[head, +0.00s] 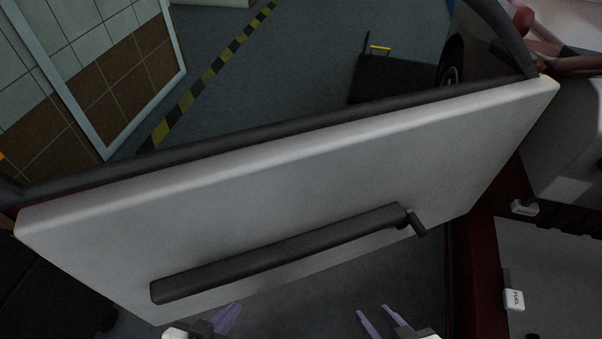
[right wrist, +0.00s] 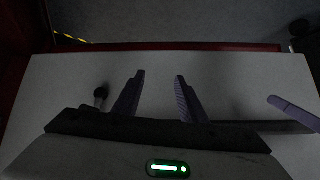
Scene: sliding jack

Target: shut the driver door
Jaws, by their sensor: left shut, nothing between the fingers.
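The driver door (head: 300,170) stands open across the head view, its pale grey inner panel facing me. A long dark armrest (head: 280,255) runs along the panel, with a small dark inner handle (head: 413,220) at its right end. The panel also fills much of the right wrist view (right wrist: 230,75). My left gripper (head: 230,318) is shut and empty, below the armrest in the picture. My right gripper (head: 382,322) is open, with nothing between its purple fingers; they show before the panel in the right wrist view (right wrist: 160,80). I cannot tell whether either gripper touches the door.
The red car sill (head: 485,270) and a pale floor panel with a white FUEL lever (head: 514,299) lie at right. Beyond the door are a dark low object (head: 395,80) with a yellow handle, a yellow-black floor stripe (head: 205,80) and a tiled wall (head: 90,50).

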